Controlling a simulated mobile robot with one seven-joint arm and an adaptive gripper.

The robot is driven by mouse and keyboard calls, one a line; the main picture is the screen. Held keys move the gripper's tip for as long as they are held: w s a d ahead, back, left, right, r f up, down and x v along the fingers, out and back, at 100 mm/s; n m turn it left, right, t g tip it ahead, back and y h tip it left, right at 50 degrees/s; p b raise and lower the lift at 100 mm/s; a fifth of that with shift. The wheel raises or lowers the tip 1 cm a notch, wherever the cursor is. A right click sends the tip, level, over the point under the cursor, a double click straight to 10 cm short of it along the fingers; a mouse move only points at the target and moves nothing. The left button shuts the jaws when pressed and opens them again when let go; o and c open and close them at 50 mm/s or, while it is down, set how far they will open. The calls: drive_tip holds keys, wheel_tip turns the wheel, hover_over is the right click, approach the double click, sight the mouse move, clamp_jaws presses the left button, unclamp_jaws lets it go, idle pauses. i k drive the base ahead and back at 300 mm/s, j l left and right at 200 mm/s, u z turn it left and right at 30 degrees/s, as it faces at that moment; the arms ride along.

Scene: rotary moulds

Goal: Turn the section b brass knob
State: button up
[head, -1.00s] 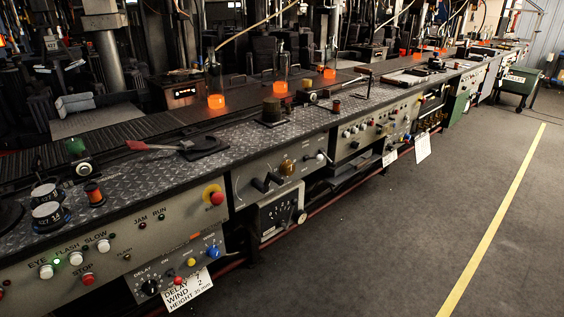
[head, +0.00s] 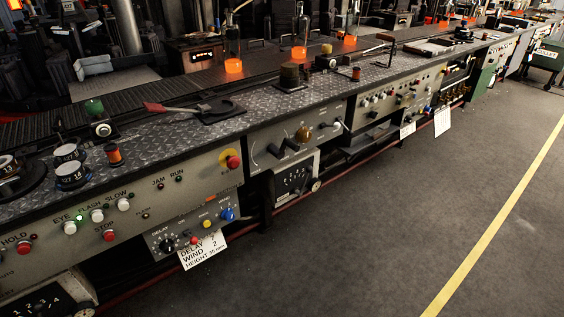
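A round brass-coloured knob (head: 304,134) sits on a grey front panel (head: 262,147) near the middle of the head view. Two black handles (head: 282,147) are to its left and a pale knob (head: 337,126) is to its right. No section letter is readable, so I cannot tell which panel is section b. Small knobs on the panel farther right (head: 385,97) are too small to tell apart. My gripper is not in view.
A diamond-plate ledge (head: 150,150) runs above the panels, with a red-ended tool (head: 170,107) on it. A paper card (head: 203,250) hangs below the nearer panel. Glowing orange bottles (head: 233,65) stand behind. The grey floor (head: 400,220) in front is clear, with a yellow line (head: 500,215).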

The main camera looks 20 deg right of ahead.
sight(303, 135)
drive_tip(key=i+l+z, duration=0.1)
drive_tip(key=z, duration=0.25)
drive_tip(key=i+l+z, duration=0.15)
drive_tip(key=z, duration=0.2)
drive_tip(key=i+l+z, duration=0.15)
drive_tip(key=z, duration=0.2)
